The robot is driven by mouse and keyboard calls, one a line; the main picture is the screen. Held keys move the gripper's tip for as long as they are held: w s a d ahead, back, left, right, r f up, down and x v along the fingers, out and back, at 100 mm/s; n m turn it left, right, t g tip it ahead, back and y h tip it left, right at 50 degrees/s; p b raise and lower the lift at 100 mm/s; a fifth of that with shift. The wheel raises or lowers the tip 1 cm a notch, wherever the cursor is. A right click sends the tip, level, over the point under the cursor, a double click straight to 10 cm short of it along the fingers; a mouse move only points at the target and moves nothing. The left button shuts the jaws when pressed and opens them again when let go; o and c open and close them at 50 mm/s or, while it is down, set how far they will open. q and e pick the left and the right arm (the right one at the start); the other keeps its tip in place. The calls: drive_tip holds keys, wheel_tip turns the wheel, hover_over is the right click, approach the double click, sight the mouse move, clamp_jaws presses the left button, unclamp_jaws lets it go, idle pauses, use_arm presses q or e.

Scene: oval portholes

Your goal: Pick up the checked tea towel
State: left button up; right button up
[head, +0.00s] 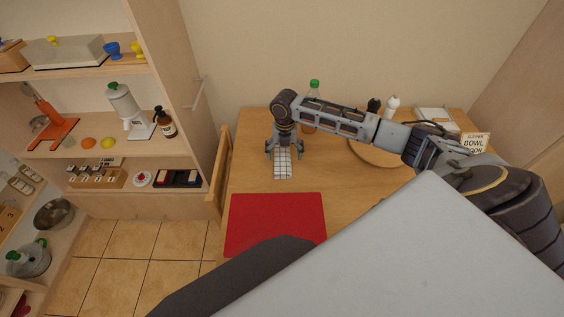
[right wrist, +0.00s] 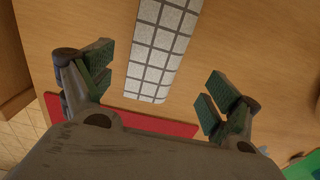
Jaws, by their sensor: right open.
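The checked tea towel (head: 282,168) is white with dark grid lines, folded into a narrow strip. It lies on the wooden table (head: 245,165), just behind the red mat. My right gripper (head: 283,153) is over the towel's far part, fingers pointing down, open and empty. In the right wrist view the towel (right wrist: 160,50) runs between the two spread fingers (right wrist: 158,90) without touching either. The gripper hides part of the towel's far end in the head view. My left gripper is not in view.
A red mat (head: 275,222) lies in front of the towel. A green-capped bottle (head: 314,88), a round wooden board (head: 372,152), two shakers and a "supper bowl" sign (head: 475,143) stand at the back right. Shelves (head: 150,180) and a chair (head: 218,175) are left of the table.

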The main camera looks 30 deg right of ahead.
sight(283, 161)
drive_tip(key=shift+a+f, duration=0.2)
drive_tip(key=shift+f, duration=1.05)
drive_tip(key=shift+a+f, duration=0.2)
drive_tip(key=shift+f, duration=1.05)
drive_tip(key=shift+c, duration=0.5)
drive_tip(key=c, duration=1)
drive_tip(key=shift+r, duration=0.1)
drive_tip(key=shift+r, duration=4.9)
drive_tip(key=o, duration=0.5)
drive_tip(key=c, duration=0.4)
